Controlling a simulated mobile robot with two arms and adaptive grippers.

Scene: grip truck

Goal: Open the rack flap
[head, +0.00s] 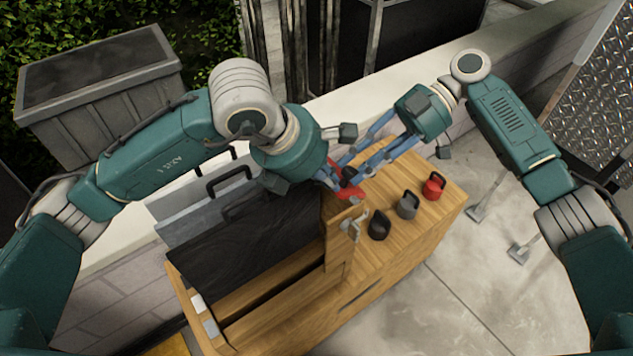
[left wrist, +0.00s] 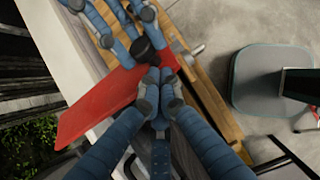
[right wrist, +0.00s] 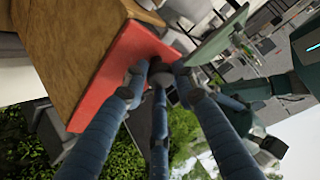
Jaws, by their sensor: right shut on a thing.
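A red flat panel (head: 350,193), which looks like the rack flap, sits at the inner end of the wooden rack (head: 385,262). It shows larger in the left wrist view (left wrist: 95,106) and right wrist view (right wrist: 103,75). A dark knob (left wrist: 145,50) stands at the panel. My right gripper (head: 346,166) is at the red panel, its fingers closed in around its dark knob; the exact contact is partly hidden. My left gripper (head: 328,178) is close beside it. Its fingertips are near each other by the knob in the left wrist view; whether they hold anything is unclear.
Black (head: 379,224), grey (head: 408,205) and red (head: 434,186) kettlebell-like objects stand on the wooden top. A dark panel (head: 250,236) and grey cases (head: 207,199) are left of it. A low wall (head: 540,62) runs behind. The concrete floor (head: 480,290) at right is mostly open.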

